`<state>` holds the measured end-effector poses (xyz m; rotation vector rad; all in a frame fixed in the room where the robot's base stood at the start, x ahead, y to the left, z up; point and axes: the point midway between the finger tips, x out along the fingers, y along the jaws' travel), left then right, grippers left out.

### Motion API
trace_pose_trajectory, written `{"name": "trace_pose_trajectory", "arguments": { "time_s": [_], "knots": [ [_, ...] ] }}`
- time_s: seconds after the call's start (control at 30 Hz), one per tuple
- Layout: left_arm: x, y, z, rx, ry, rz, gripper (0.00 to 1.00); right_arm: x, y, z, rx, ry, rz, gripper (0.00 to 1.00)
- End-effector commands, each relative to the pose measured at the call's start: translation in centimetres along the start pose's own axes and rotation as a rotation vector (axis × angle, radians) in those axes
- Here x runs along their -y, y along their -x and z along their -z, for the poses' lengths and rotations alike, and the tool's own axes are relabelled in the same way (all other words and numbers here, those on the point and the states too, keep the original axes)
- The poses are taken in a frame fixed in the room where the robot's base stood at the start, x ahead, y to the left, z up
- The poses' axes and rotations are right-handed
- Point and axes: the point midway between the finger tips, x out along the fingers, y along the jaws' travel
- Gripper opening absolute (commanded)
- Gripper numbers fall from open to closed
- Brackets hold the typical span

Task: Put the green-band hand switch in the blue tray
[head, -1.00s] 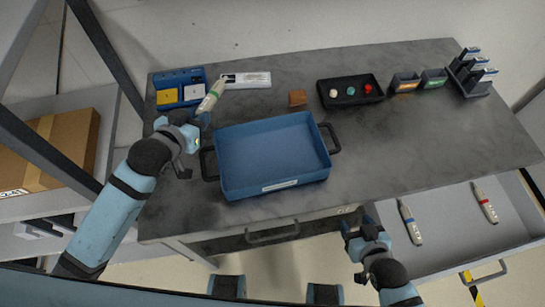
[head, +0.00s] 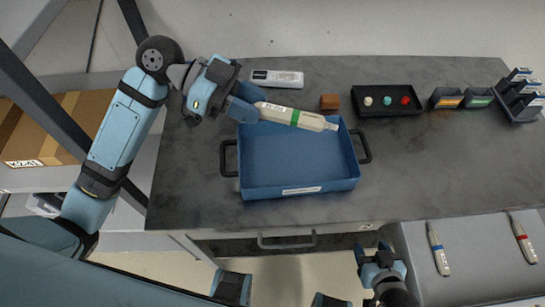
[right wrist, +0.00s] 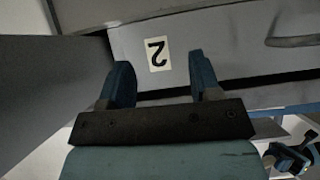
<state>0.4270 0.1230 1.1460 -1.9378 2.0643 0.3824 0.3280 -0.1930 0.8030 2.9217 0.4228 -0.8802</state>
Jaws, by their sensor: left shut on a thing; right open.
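The green-band hand switch (head: 305,119) is a pale stick with a green band near its middle. My left gripper (head: 244,101) is shut on its left end. The switch lies nearly level in the head view, over the back part of the blue tray (head: 300,176); its tip points right. The tray is open, empty inside, with black handles on both sides. I cannot tell the switch's height above it. My right gripper (head: 374,258) is open and empty, low in front of the counter; its fingers also show in the right wrist view (right wrist: 162,82).
An open drawer (head: 470,280) holds a blue-band switch (head: 438,249) and a red-band switch (head: 523,239). The counter's right middle is clear.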

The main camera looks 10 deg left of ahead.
Motion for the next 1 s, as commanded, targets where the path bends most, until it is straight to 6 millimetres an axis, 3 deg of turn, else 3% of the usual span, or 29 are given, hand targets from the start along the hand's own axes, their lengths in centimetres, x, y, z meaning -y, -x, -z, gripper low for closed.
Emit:
{"name": "trace_pose_trajectory", "arguments": {
  "time_s": [0.1,0.4,1.0],
  "knots": [
    [-0.1,-1.3,-3.1,-0.003,0.011,-0.002,0.02,0.0,0.1,0.2,-0.002,0.000,0.000,0.58],
    [0.0,-4.1,-10.0,-0.003,0.009,0.002,0.02,0.0,0.2,0.5,-0.002,0.000,-0.001,0.58],
    [0.0,-6.6,-16.0,-0.001,0.004,0.003,0.02,-0.1,0.3,0.4,0.002,0.001,-0.002,0.58]
  ]
}}
